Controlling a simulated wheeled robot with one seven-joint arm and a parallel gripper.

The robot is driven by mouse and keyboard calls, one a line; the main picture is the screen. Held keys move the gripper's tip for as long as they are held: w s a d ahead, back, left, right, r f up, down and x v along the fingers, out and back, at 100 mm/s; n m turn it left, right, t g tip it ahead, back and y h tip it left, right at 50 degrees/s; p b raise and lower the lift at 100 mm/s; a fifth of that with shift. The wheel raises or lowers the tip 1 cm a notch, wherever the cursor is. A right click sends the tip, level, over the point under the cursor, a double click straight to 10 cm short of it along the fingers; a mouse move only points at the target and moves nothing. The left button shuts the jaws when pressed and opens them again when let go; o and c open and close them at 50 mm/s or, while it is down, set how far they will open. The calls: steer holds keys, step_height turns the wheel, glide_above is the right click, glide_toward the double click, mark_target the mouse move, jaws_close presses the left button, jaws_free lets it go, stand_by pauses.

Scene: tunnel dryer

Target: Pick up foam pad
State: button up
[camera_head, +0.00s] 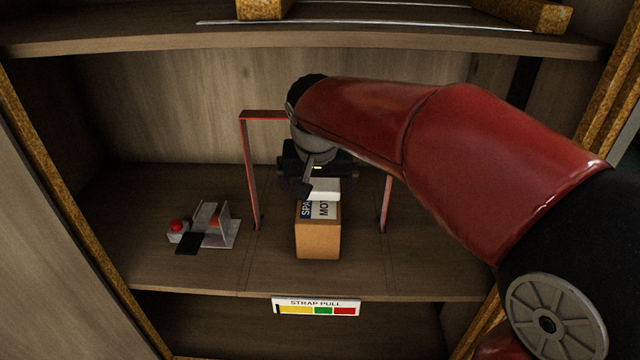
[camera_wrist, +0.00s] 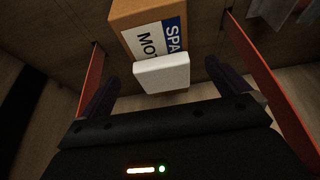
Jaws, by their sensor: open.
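The foam pad (camera_wrist: 162,73) is a small white block between the spread fingers in the wrist view. It also shows in the head view (camera_head: 325,188), at the back top edge of a cardboard box (camera_head: 318,241), just under my gripper. My gripper (camera_wrist: 165,82) is open, with one dark finger on each side of the pad and apart from it. In the head view my gripper (camera_head: 318,187) is over the back of the box and partly hides the pad. I cannot tell whether the pad rests on the box or behind it.
A red frame (camera_head: 250,170) stands around the box and my gripper, with a post on each side. A metal bracket device with a red button (camera_head: 177,225) stands to the left on the shelf (camera_head: 270,280). An upper shelf (camera_head: 150,45) is above. The right shelf area looks clear.

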mark_target(320, 181)
steer(key=w, duration=0.3)
steer(key=shift+w+d, duration=0.1)
steer(key=shift+w, duration=0.3)
steer(key=shift+x, duration=1.2)
steer(key=shift+w+f, duration=0.2)
steer(key=shift+f, duration=0.15)
steer(key=c, duration=1)
steer(key=shift+r, duration=0.2)
